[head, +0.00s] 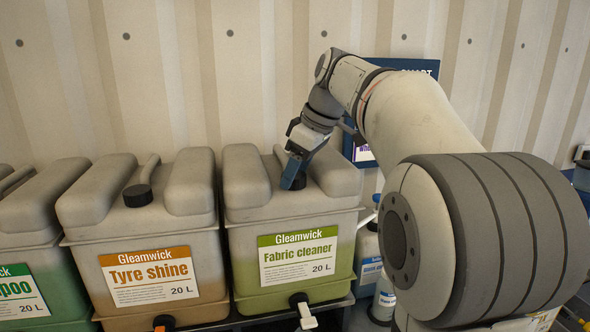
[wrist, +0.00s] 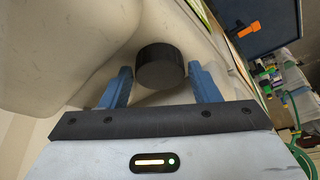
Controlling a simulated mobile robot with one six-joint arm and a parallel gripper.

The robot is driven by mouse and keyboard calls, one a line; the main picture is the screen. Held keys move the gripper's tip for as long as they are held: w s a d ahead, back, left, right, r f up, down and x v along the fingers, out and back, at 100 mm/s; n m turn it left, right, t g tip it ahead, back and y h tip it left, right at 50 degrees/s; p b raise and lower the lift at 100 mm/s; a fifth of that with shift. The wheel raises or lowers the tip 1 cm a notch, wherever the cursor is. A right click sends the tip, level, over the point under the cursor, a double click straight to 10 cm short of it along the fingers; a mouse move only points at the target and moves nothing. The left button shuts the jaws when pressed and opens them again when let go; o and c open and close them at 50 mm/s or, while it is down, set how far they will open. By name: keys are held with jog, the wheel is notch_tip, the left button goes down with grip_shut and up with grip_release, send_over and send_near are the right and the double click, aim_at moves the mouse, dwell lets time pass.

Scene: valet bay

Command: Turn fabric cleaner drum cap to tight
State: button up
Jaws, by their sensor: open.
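The fabric cleaner drum (head: 291,246) is a grey-topped container with a green label, to the right of the tyre shine drum. Its black round cap (wrist: 160,67) shows in the wrist view between and just beyond my two blue fingertips. In the head view the cap (head: 299,183) is mostly hidden behind my gripper. My gripper (head: 293,176) is over the drum top, pointing down at the cap. In the wrist view my gripper (wrist: 164,76) is open, with one finger on each side of the cap and gaps visible. I cannot tell how tight the cap is.
The tyre shine drum (head: 150,245) with its black cap (head: 138,195) stands to the left, and a shampoo drum (head: 30,250) farther left. Bottles (head: 369,262) stand right of the fabric cleaner drum. A white-handled tap (head: 304,311) sticks out at its front. A corrugated wall (head: 270,60) is close behind.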

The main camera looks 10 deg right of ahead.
jog(key=c, duration=0.7)
jog(key=shift+m, duration=0.3)
jog(key=m+t+h, duration=0.1)
jog(key=m, duration=0.3)
jog(key=shift+s+a+b, duration=0.15)
jog(key=shift+b, duration=0.25)
jog(key=m+h, duration=0.1)
jog(key=m, duration=0.2)
jog(key=m+h, duration=0.1)
jog(key=m, duration=0.1)
jog(key=shift+a+m+t, duration=0.2)
jog(key=shift+m+t, duration=0.2)
jog(key=m+h, duration=0.1)
jog(key=m, duration=0.2)
jog(key=m+h+p, duration=0.1)
jog(key=m+h, duration=0.1)
jog(key=m, duration=0.1)
jog(key=shift+a+g, duration=0.15)
jog(key=shift+g, duration=0.25)
jog(key=m+p, duration=0.1)
jog(key=m, duration=0.2)
jog(key=m+g+h, duration=0.1)
jog(key=m, duration=0.2)
jog(key=shift+w+a+g+p, duration=0.1)
jog(key=shift+w+g+p, duration=0.1)
jog(key=shift+g+p, duration=0.15)
jog(key=shift+m, duration=0.3)
